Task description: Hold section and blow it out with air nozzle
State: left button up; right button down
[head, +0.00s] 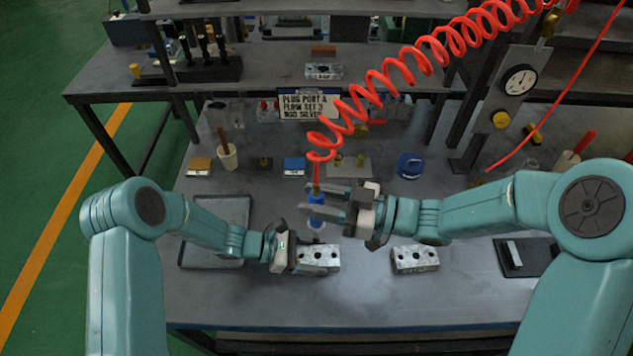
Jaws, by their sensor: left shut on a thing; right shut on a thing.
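My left gripper (290,258) is shut on a silver valve section (320,257) with dark round ports, low over or on the bench. My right gripper (330,208) is shut on the blue air nozzle (316,216), which hangs from a red coiled hose (385,78). The nozzle points down just above the held section; whether its tip touches the section cannot be told. A second silver section (415,259) lies on the bench to the right, apart from both grippers.
A grey tray (243,212) lies at the left and a dark plate with a small block (514,254) at the right. A sign (309,105), cup (228,157), blue round item (410,166) and gauge (519,80) stand behind. The front of the bench is clear.

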pick_arm(q)
jog(key=shift+s, duration=0.1)
pick_arm(e)
jog(key=shift+d+f, duration=0.15)
jog(key=shift+f, duration=0.2)
jog(key=shift+f, duration=0.1)
jog(key=shift+f, duration=2.25)
jog(key=shift+s+f, duration=0.1)
jog(key=shift+f, duration=0.85)
dwell(0.8)
pick_arm(q)
jog(key=shift+r, duration=0.1)
pick_arm(e)
jog(key=shift+r, duration=0.15)
dwell(0.7)
jog(key=shift+r, duration=3.6)
